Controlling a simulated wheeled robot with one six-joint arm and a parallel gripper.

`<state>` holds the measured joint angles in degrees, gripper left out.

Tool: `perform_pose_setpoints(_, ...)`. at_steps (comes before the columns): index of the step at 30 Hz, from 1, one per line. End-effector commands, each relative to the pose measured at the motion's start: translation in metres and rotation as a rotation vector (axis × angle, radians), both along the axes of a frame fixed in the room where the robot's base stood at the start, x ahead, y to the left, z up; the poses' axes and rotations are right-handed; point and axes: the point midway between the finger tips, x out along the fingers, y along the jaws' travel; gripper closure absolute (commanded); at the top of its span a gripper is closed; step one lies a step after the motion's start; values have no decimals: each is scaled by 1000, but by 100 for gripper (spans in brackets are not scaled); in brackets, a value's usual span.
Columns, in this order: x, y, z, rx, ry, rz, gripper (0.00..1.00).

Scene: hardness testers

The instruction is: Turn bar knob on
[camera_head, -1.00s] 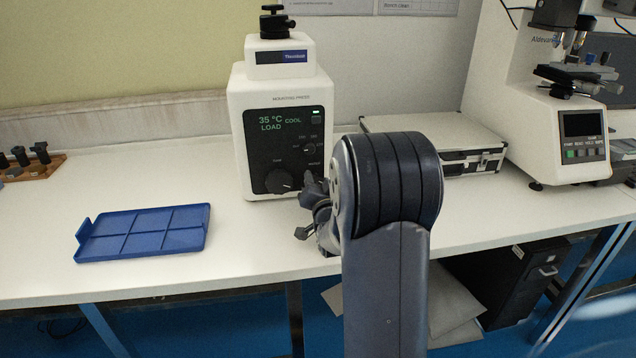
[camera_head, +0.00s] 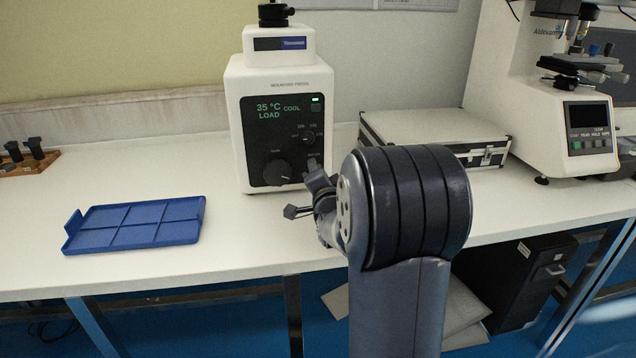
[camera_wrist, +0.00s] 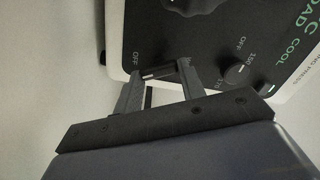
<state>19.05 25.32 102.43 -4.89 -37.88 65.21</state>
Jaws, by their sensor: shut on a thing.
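The white mounting press (camera_head: 238,130) stands on the bench with a black front panel. Its display reads 35 °C, COOL, LOAD. In the wrist view the dark bar knob (camera_wrist: 156,72) sits at the panel's lower right corner, with an OFF mark beside it. My gripper (camera_wrist: 160,80) is shut on this knob, one finger on each side. In the head view my gripper (camera_head: 314,168) reaches the panel's lower right, and the knob is hidden behind it.
A small round selector knob (camera_wrist: 237,75) is close beside the fingers. A larger dial (camera_head: 278,172) is left of my gripper. A blue tray (camera_head: 135,224), a silver case (camera_head: 430,140) and a hardness tester (camera_head: 520,110) share the bench.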

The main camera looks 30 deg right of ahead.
Motion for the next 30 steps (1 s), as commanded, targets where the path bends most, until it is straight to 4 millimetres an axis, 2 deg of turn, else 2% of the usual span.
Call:
perform_pose_setpoints(15, 0, -1, -2, 384, -111, 0, 85)
perform_pose_setpoints(30, 0, -1, -2, 497, -143, 0, 85)
